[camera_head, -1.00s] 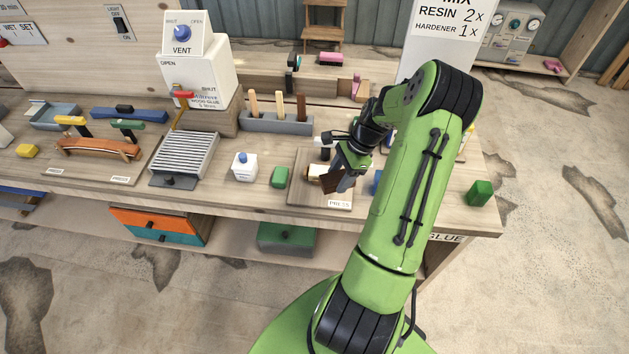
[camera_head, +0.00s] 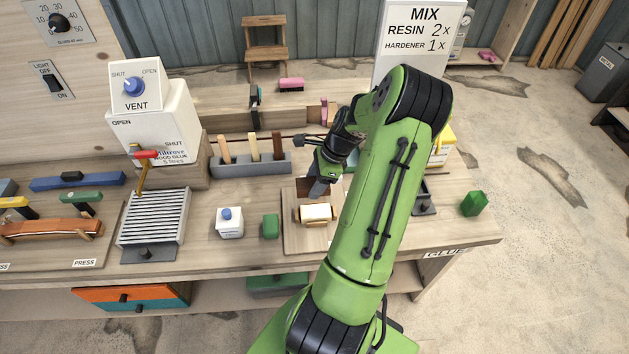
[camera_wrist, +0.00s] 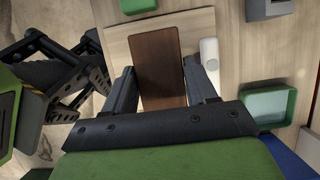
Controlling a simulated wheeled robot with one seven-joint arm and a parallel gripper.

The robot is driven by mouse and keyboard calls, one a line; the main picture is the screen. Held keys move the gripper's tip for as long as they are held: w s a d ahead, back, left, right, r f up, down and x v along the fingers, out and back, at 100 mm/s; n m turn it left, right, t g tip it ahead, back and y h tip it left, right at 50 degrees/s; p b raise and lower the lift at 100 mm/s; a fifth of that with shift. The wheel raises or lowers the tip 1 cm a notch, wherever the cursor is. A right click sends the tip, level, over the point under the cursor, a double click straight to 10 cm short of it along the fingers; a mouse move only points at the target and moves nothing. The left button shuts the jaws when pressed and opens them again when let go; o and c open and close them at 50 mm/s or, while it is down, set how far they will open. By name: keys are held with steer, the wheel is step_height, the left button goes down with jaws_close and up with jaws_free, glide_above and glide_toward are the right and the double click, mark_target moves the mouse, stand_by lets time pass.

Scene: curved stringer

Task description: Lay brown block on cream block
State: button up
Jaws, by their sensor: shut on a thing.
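The brown block (camera_head: 304,187) is held by my gripper (camera_head: 318,186), which is shut on it. In the head view it is tilted, behind the cream block. In the wrist view the brown block (camera_wrist: 158,62) lies between the two fingers (camera_wrist: 166,88). The cream block (camera_head: 317,212) rests on the square wooden board (camera_head: 297,240), with brown wood at its ends. In the head view the brown block appears apart from the cream block, but the height between them is hard to judge. Pale surface shows behind the brown block in the wrist view.
A grey holder with upright handles (camera_head: 250,164) is behind. My arm hides the board's right side.

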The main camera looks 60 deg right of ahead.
steer(key=shift+s+f, duration=0.35)
steer(key=b, duration=0.5)
glide_above(312, 211)
steer(key=s+d, duration=0.1)
step_height(312, 211, down, 5)
steer(key=shift+r, duration=0.1)
steer(key=shift+s+f+b, duration=0.15)
steer(key=shift+f+b, duration=0.15)
steer(key=shift+f, duration=0.1)
steer(key=shift+f+b, duration=0.6)
steer(key=shift+f, duration=0.75)
steer(key=shift+f, duration=0.3)
steer(key=o, duration=1.4)
steer(key=shift+r, duration=0.15)
